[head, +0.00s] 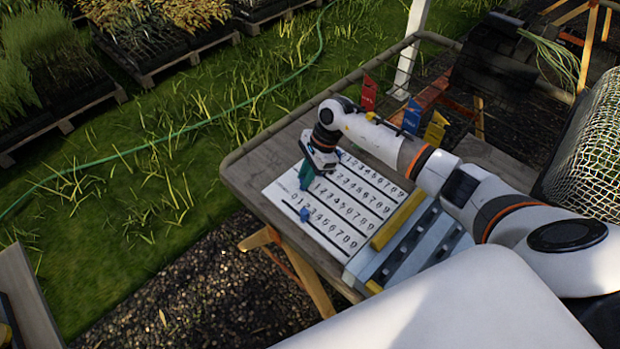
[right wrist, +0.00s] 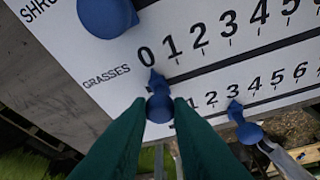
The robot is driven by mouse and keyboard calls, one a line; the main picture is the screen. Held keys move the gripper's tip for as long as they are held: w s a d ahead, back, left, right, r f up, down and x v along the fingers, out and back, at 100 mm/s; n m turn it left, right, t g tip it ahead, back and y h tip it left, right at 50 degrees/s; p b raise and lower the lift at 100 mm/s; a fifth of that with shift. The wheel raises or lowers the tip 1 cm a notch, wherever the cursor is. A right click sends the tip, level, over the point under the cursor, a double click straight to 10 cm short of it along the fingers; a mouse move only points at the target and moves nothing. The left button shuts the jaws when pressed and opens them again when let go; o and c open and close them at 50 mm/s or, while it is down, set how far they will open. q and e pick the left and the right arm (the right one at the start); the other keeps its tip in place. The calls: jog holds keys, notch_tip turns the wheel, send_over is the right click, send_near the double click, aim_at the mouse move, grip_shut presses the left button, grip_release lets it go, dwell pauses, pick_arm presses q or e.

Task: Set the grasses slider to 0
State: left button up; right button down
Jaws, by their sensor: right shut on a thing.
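The white slider board (head: 270,189) lies on the wooden table, with rows numbered from 0 to 9. In the right wrist view the GRASSES row (right wrist: 107,76) has a blue slider knob (right wrist: 159,108) below its numbers. The knob's pointer tip sits just under the 0. My right gripper (head: 304,183) is over the left end of the board, its green fingers closed on this knob; the fingertips also show in the right wrist view (right wrist: 159,112). My left gripper is not in view.
Another blue knob (right wrist: 243,127) sits on the row below, pointing near 3. A large blue knob (right wrist: 107,14) is by the SHRU label above. A grey rack with a yellow bar (head: 398,220) stands right of the board. Red, blue and yellow markers (head: 369,92) stand behind.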

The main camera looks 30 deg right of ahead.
jog(key=shift+w+r, duration=0.1)
jog(key=shift+w, duration=0.05)
jog(key=c, duration=1.3)
grip_release()
jog(key=shift+w, duration=0.1)
jog(key=b+v, duration=0.1)
jog(key=v, duration=1)
jog(key=shift+d+r+b, duration=0.2)
jog(key=shift+r+b, duration=0.15)
jog(key=shift+f, duration=0.1)
